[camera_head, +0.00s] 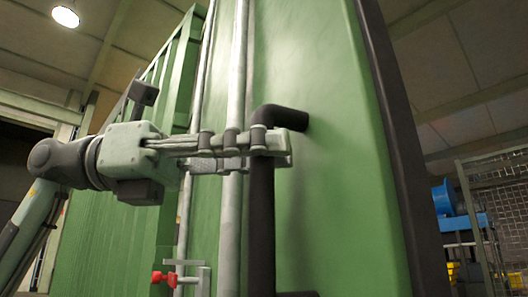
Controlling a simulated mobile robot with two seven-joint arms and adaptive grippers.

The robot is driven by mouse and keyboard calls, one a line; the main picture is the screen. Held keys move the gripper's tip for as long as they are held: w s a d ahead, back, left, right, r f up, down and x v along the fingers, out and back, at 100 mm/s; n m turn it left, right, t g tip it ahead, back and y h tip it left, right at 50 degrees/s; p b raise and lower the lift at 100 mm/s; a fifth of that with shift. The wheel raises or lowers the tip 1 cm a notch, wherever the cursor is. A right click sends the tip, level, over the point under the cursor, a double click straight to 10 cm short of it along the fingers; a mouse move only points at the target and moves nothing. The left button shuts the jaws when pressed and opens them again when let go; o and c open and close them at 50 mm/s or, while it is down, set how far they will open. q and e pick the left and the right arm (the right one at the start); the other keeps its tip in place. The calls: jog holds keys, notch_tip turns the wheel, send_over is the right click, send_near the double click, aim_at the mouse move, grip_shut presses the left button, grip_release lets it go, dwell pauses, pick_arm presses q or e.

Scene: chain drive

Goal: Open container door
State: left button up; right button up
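The fingers lie close together, seen almost edge-on. The view does not show clearly whether they press on the handle. My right gripper is not in view.
Pale vertical lock rods (236,80) stand left of the handle, behind my fingers. A red-tipped latch (163,278) sits low beside them. A dark edge strip (398,150) borders the door at right. Beyond it are a mesh fence (500,200) and a blue machine (446,199).

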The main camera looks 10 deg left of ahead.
pick_arm(q)
jog(key=o, duration=0.3)
jog(key=shift+f, duration=0.15)
jog(key=shift+o, duration=0.2)
jog(key=a, duration=1.2)
jog(key=shift+s, duration=0.3)
